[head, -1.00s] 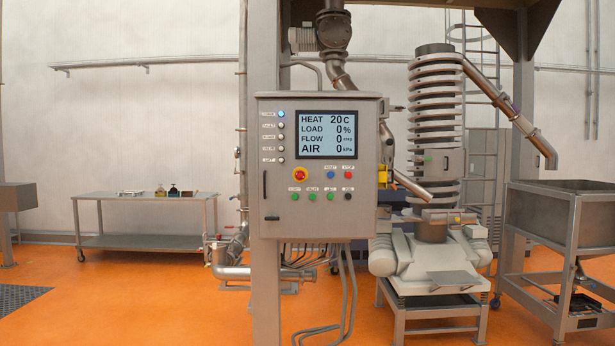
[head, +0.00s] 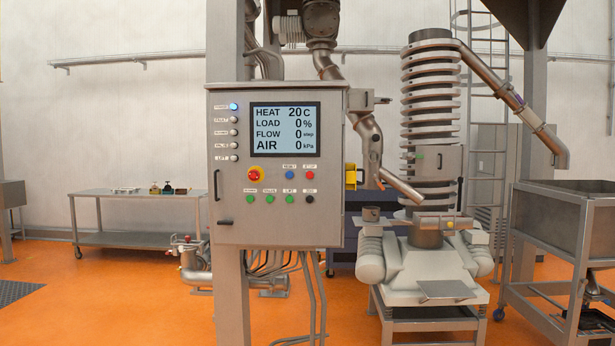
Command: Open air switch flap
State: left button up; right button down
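The grey control cabinet (head: 228,170) is mounted on a post left of the picture's middle. Its screen (head: 285,130) reads HEAT 20 C, LOAD 0 %, FLOW 0 and AIR 0 kPa. A small yellow box (head: 351,177) sits on the cabinet's right side, seen edge-on. It may be the air switch, but I cannot make out a flap or its state. A grey bracket-like part (head: 368,98) juts out above it. Neither of my grippers is in view.
A spiral tower (head: 429,110) stands on a white machine base right of the cabinet. A steel hopper on a wheeled frame (head: 560,225) stands at the far right. A steel table (head: 138,199) is at the back left. Orange floor (head: 110,300) is clear at the front left.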

aim_at(351, 170)
jog(key=i+l, duration=0.15)
jog(key=l, duration=0.35)
jog(key=i+l+u, duration=0.15)
jog(key=l, duration=0.35)
jog(key=i+l, duration=0.1)
jog(key=l, duration=0.4)
jog(key=i+l+u, duration=0.1)
jog(key=l, duration=0.45)
jog(key=l+u, duration=0.1)
jog(key=l, duration=0.4)
jog(key=i, duration=0.05)
